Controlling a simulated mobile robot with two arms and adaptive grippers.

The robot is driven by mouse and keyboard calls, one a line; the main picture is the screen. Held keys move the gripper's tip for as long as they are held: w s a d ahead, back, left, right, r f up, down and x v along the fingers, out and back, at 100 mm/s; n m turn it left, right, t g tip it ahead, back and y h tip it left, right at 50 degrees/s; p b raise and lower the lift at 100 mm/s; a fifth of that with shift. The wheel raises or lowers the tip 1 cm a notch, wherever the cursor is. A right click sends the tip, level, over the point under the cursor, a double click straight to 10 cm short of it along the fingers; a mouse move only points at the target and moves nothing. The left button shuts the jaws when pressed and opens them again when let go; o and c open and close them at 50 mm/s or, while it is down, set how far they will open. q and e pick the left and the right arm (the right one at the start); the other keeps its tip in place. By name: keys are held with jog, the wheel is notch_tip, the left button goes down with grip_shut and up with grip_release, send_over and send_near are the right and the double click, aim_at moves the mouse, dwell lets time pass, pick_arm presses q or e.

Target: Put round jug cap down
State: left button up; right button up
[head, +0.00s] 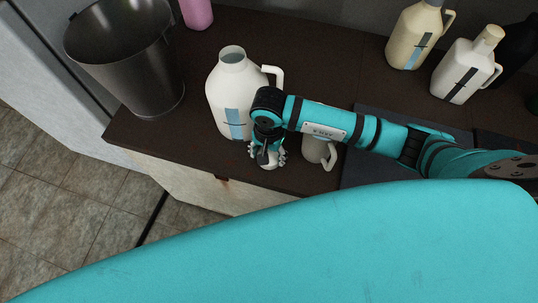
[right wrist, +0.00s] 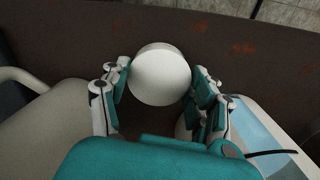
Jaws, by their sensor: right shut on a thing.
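The round white cap (right wrist: 160,74) sits between the fingers of my right gripper (right wrist: 160,88) in the right wrist view, and the gripper is shut on it. In the head view my right gripper (head: 267,155) points down near the counter's front edge, with the cap (head: 268,165) partly hidden at its fingertips. I cannot tell whether the cap touches the counter. A large white jug (head: 222,92) with a blue label and an open, uncapped mouth stands upright just behind and left of the gripper. My left gripper is not in view.
A pale handled vessel (head: 316,149) stands right of the gripper, partly hidden by my arm. A metal bucket (head: 122,62) is at the left. Capped cream (head: 414,35) and white (head: 462,72) jugs stand at the back right. The dark counter (head: 150,135) is bare left of the jug.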

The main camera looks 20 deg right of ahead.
jog(key=shift+s+f, duration=0.2)
jog(key=shift+f, duration=1.2)
jog(key=o, duration=0.7)
jog(key=shift+o, duration=0.2)
jog(key=shift+r, duration=0.1)
jog(key=shift+r, duration=0.15)
notch_tip(320, 180, up, 12)
jog(key=b, duration=0.2)
